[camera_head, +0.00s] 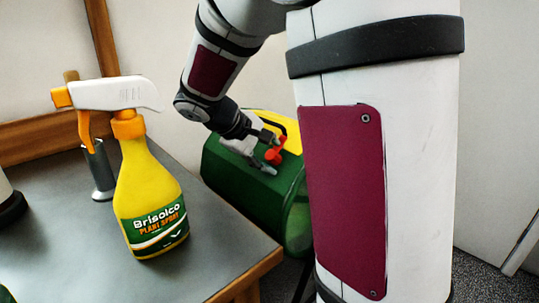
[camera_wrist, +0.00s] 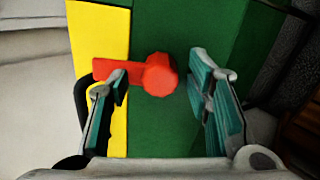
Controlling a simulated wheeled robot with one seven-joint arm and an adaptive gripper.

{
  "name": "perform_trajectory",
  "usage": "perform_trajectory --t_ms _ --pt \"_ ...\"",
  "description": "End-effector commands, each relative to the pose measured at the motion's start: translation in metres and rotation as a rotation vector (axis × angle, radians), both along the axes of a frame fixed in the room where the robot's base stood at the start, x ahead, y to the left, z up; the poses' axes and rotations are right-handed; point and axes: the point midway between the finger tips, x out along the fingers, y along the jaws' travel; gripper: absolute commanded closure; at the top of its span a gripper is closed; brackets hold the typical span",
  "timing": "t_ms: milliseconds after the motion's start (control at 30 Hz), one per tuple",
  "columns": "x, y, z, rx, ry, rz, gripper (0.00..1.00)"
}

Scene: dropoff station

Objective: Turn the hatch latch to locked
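The hatch latch (camera_wrist: 158,75) is red, with a round knob and a flat arm that points left over a yellow strip in the wrist view. It also shows in the head view as a small red piece (camera_head: 275,155) on the green box (camera_head: 225,175). My gripper (camera_wrist: 163,82) is open, with one finger on each side of the knob. The left finger overlaps the latch arm in the picture; I cannot tell whether it touches. The right finger stands apart from the knob. In the head view my gripper (camera_head: 265,155) is at the latch, partly hiding it.
A yellow spray bottle (camera_head: 150,195) stands on the grey table (camera_head: 215,235) at the left. A metal cylinder (camera_head: 99,170) stands behind it. The green box is beyond the table's right edge. My arm hides part of the box's right side.

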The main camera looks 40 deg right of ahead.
Motion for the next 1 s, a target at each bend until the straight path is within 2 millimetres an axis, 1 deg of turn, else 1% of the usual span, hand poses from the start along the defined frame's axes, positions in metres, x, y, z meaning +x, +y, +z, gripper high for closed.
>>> perform_trajectory --t_ms 233,367,467,800,1000 --pt "0.001 0.0 0.001 -0.001 -0.001 0.002 0.54" --pt "0.001 0.006 0.007 0.0 -0.003 0.003 0.54" --pt "0.001 0.017 0.018 -0.001 -0.005 0.004 0.54" --pt "0.0 0.064 0.066 0.0 -0.004 0.004 0.54" --pt "0.0 0.08 0.082 0.0 -0.001 0.001 0.54"
